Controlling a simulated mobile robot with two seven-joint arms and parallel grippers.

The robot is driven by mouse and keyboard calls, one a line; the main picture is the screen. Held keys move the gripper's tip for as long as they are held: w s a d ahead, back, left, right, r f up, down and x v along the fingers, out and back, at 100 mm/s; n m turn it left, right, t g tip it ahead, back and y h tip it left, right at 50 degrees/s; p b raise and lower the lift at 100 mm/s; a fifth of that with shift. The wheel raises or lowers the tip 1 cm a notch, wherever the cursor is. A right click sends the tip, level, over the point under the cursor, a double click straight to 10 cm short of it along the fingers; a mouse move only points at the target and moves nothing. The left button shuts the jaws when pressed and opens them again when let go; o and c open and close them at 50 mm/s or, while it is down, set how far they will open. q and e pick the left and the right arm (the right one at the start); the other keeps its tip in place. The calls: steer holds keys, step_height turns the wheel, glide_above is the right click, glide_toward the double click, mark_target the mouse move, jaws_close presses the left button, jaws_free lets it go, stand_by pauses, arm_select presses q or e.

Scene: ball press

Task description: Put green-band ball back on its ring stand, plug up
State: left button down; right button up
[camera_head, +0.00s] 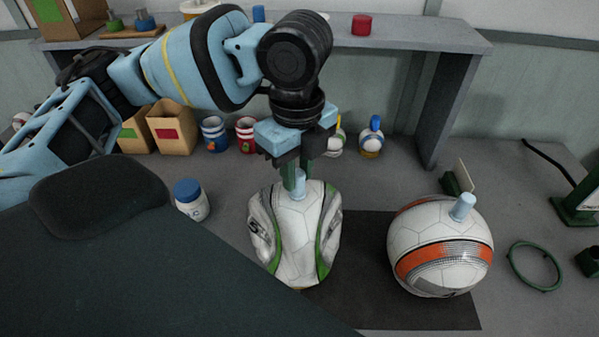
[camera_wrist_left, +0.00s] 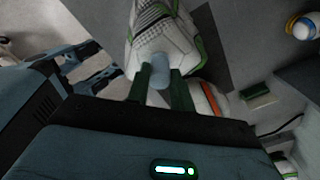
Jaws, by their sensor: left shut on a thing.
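The green-band ball (camera_head: 292,245) is white with green and grey bands and looks sagged and creased, not round. Its pale blue plug (camera_head: 298,183) points up. My left gripper (camera_head: 295,180) is above the ball, its dark green fingers shut on the plug. The left wrist view shows the plug (camera_wrist_left: 158,70) between the fingers and the ball (camera_wrist_left: 165,35) beyond. I cannot tell whether the ball touches the surface below. A green ring stand (camera_head: 513,264) lies empty at the far right. My right gripper is not in view.
An orange-band ball (camera_head: 440,252), plug up, stands on the dark mat (camera_head: 365,300) to the right. Boxes, cups and small bottles line the back under a grey shelf (camera_head: 410,32).

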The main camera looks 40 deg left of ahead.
arm_select(q)
steer(key=shift+f, duration=0.55)
steer(key=shift+f, duration=0.2)
steer(key=c, duration=1.2)
jaws_free()
steer(key=shift+c, duration=0.2)
